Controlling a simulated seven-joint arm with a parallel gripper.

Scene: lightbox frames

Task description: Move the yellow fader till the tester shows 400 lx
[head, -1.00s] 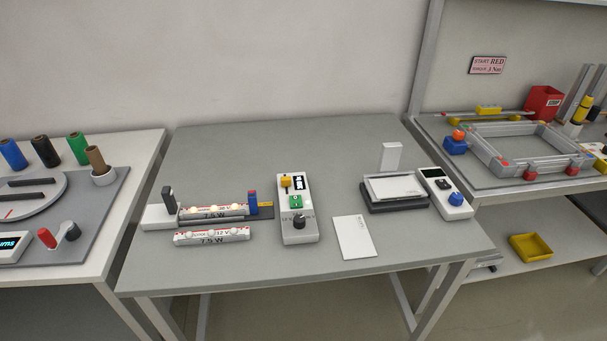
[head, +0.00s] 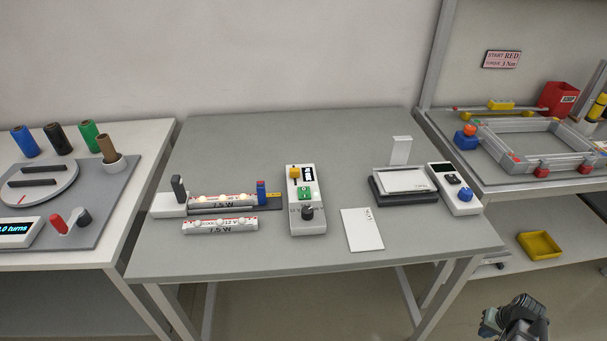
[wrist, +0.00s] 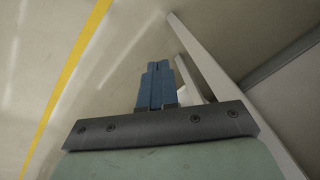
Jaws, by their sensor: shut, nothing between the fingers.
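The yellow fader (head: 294,172) sits near the top of a white control box (head: 308,226) in the middle of the table. The box also has a small black-and-white panel, a green part and a dark knob. A white device with a dark display and a blue button (head: 465,194) stands at the table's right; it may be the tester, and its reading is too small to make out. My gripper (head: 513,308) is at the bottom right of the head view, off the table's front and far from the fader. Its blue fingers (wrist: 157,85) are shut and empty in the wrist view.
Two lamp strips, one in a holder (head: 168,206) and one loose (head: 221,227), lie left of the box. A white card (head: 362,230) lies to its right. A dark-based box (head: 405,195) stands beside the device. The table's back is clear.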

